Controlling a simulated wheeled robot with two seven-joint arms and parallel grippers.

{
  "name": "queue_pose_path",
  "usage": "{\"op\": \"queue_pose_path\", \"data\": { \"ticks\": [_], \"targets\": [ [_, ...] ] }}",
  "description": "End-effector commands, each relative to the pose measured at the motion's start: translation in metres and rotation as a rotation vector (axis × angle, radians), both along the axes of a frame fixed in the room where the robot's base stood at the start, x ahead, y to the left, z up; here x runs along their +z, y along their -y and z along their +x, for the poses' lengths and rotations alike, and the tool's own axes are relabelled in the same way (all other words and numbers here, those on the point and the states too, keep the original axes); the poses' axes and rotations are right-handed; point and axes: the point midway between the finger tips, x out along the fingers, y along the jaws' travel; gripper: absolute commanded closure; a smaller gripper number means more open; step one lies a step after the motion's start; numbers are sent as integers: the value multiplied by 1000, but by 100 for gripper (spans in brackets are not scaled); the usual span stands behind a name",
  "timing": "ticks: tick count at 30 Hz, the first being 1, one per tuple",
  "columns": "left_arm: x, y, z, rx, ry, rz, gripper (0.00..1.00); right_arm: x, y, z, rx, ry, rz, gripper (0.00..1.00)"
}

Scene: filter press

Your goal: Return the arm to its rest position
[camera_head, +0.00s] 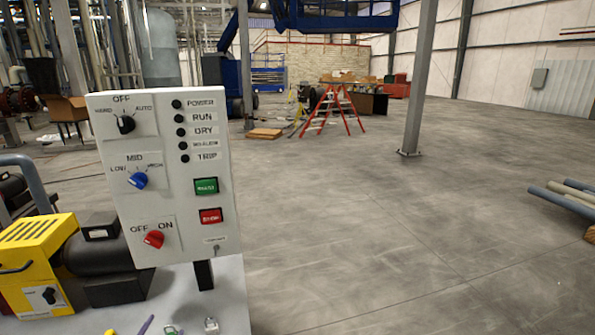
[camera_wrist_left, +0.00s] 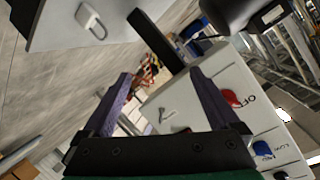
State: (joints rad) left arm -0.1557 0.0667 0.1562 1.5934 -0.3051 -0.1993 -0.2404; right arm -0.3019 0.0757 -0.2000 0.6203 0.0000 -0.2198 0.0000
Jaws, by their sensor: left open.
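My left gripper (camera_wrist_left: 160,76) is open in the left wrist view, with its two purple fingers apart and nothing between them. In the head view only a small purple tip (camera_head: 147,325) shows at the bottom edge, low and in front of the white control panel (camera_head: 180,225). The panel stands upright on a dark post and bears a black selector (camera_head: 126,124), a blue selector (camera_head: 138,181), a red switch (camera_head: 154,239), a green button (camera_head: 206,186) and a red button (camera_head: 210,216). The panel's lower part also shows beyond the fingers in the wrist view (camera_wrist_left: 235,75). My right gripper is out of view.
A grey tabletop (camera_head: 232,290) carries the panel and a small padlock-like piece (camera_head: 211,325). A yellow machine (camera_head: 38,250) with a black motor (camera_head: 100,245) is left of the panel. Pipes (camera_head: 565,200) lie at the right. The floor between is largely clear.

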Motion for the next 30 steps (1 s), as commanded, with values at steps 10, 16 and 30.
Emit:
{"op": "queue_pose_path", "data": {
  "ticks": [10,16,30],
  "targets": [
    [-274,80,-168,9,-609,-313,5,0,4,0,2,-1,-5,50],
    [-360,103,-325,90,-947,-404,5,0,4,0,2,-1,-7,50],
    [-381,105,-411,152,-1110,-425,13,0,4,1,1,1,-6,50]
  ]
}}
